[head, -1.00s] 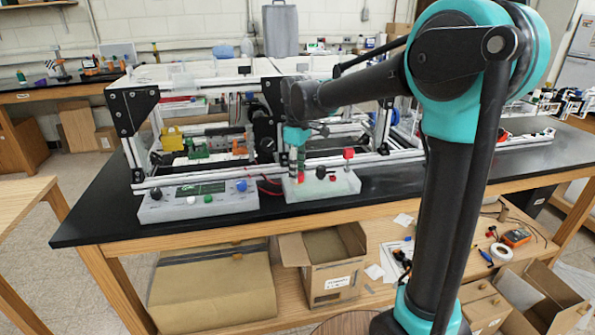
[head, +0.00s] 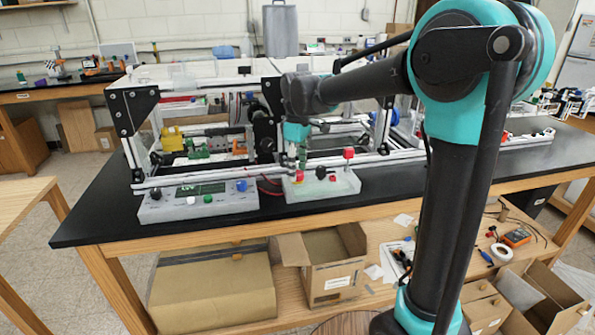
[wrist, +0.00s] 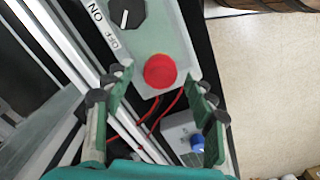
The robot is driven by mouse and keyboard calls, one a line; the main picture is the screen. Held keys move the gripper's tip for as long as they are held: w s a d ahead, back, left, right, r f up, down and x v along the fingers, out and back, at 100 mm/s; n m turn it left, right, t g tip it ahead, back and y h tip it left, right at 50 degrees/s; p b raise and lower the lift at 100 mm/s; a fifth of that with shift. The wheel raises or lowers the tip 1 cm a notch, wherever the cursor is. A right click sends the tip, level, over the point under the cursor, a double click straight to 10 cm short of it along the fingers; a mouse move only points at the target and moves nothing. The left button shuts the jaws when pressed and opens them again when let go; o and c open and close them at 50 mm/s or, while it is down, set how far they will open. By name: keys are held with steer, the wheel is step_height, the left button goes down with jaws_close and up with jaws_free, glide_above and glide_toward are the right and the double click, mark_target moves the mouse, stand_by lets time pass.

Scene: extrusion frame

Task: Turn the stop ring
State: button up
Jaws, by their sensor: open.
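A round red knob (wrist: 160,71), which I take to be the stop ring, sits on the end of a pale control box (wrist: 160,45). In the head view the red knob (head: 297,180) is on the left part of the pale box (head: 325,188), below my fingers. My gripper (wrist: 163,86) is open and empty in the wrist view, with a green-padded finger to each side of the knob and gaps on both sides. In the head view my gripper (head: 301,168) is just above the knob. The exact height between them is hard to tell.
A black ON/OFF dial (wrist: 125,12) is on the same box. A grey panel with a blue knob (head: 241,185) stands to the left. A taller red-topped post (head: 348,153) rises at the right. White extrusion rails (head: 395,158) run close behind. Red wires (wrist: 148,128) lie nearby.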

mark_target(298, 172)
step_height(298, 172, up, 11)
stand_by(0.3)
steer(key=shift+f, duration=0.1)
steer(key=s+d+f+m, duration=0.1)
steer(key=d+f, duration=0.1)
steer(key=d, duration=0.1)
steer(key=d+f+m, duration=0.1)
steer(key=d+f, duration=0.2)
steer(key=s+d+f+m+t, duration=0.1)
steer(key=d+f+m, duration=0.1)
steer(key=d+f, duration=0.1)
steer(key=shift+s+f, duration=0.2)
steer(key=shift+s, duration=0.1)
steer(key=s+d+f+m+t, duration=0.1)
steer(key=s+d+f+m, duration=0.4)
steer(key=s+d+f, duration=0.2)
steer(key=s+d+f+m+t, duration=0.2)
steer(key=s+d+f+m, duration=0.2)
steer(key=s+d+f, duration=0.3)
steer(key=s+f, duration=0.3)
steer(key=f, duration=0.2)
steer(key=shift+d+m, duration=0.3)
steer(key=shift+m, duration=0.1)
stand_by(0.7)
